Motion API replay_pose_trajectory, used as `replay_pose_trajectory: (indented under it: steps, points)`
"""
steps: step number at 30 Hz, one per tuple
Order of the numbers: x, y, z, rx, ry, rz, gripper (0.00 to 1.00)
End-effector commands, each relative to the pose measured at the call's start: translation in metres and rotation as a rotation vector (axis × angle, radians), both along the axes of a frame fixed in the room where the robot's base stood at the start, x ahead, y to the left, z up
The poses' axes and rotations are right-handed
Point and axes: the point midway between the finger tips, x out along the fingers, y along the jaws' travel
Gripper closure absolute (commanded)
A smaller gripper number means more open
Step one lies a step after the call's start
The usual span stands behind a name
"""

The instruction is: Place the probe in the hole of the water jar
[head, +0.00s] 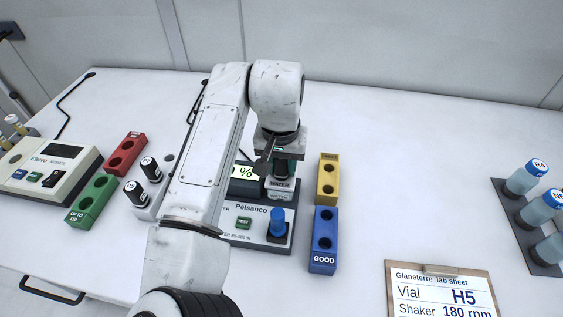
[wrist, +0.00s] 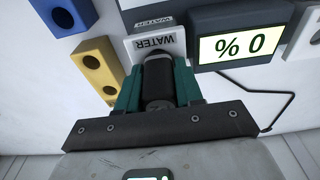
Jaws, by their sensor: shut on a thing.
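The water jar (head: 281,188) stands at the right end of the tester, its white WATER label facing front. In the wrist view its label (wrist: 157,43) shows upside down just beyond my fingertips. My gripper (head: 284,164) is directly over the jar. In the wrist view, my gripper (wrist: 157,85) has its teal fingers shut on the black probe (wrist: 158,82), a short dark cylinder. The probe's lower end and the jar's hole are hidden, so I cannot tell whether the probe is in the hole.
A yellow block (head: 328,180) and a blue block (head: 323,241) stand close on the right. A clipboard (head: 410,285) lies front right.

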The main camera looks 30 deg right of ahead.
Motion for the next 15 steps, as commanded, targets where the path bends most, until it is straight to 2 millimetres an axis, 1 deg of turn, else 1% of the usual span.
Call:
replay_pose_trajectory:
  steps: [10, 11, 15]
  points:
    - [-0.0001, 0.0001, -0.0030, -0.001, 0.001, 0.001, 1.00]
    - [-0.0001, 0.0002, -0.0027, -0.001, 0.001, 0.001, 0.62]
    - [0.0000, 0.0003, -0.0025, 0.000, 0.000, 0.001, 0.49]
